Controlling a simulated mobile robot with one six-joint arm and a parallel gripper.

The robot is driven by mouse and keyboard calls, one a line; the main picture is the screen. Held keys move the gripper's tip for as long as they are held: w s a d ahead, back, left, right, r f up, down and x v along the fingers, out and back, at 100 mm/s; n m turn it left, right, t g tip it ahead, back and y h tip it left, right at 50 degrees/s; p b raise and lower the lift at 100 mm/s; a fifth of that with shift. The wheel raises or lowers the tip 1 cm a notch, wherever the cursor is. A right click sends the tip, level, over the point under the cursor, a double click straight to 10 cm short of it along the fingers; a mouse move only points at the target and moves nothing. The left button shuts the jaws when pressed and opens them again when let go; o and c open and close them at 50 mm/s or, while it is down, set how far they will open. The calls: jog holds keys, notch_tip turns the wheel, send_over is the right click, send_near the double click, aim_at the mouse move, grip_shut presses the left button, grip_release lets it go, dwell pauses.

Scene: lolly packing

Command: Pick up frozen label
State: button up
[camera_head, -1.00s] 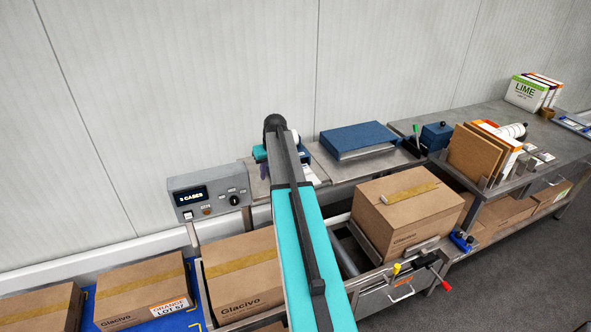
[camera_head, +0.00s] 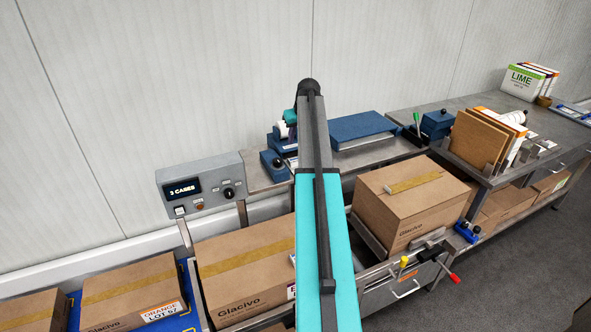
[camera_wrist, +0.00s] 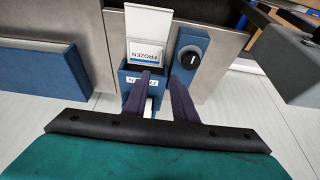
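A white label reading FROZEN (camera_wrist: 146,52) stands in a blue dispenser (camera_wrist: 130,77) in the wrist view, with a blank white sheet above it. A small white tag on the dispenser front carries upside-down lettering. My gripper (camera_wrist: 164,75) has two dark purple fingers with a gap between them. It is open, with nothing visible in it. In the picture its fingertips overlap the dispenser's lower right, just below the label; I cannot tell whether they touch.
A blue block with a black knob (camera_wrist: 189,57) stands close right of the dispenser. A grey console (camera_head: 200,186) is left of the shelf. A dark blue case (camera_head: 362,128) lies right of my arm. Taped cartons (camera_head: 412,203) stand below.

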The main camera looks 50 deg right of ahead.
jog(key=shift+f+b, duration=0.3)
jog(key=shift+f, duration=0.35)
jog(key=shift+w+f, duration=0.1)
jog(key=shift+p+x, duration=1.05)
jog(key=shift+x, duration=3.1)
jog(key=shift+w+d, duration=0.1)
jog(key=shift+p+x, duration=1.25)
jog(key=shift+x, duration=1.35)
jog(key=shift+c, duration=0.4)
grip_shut()
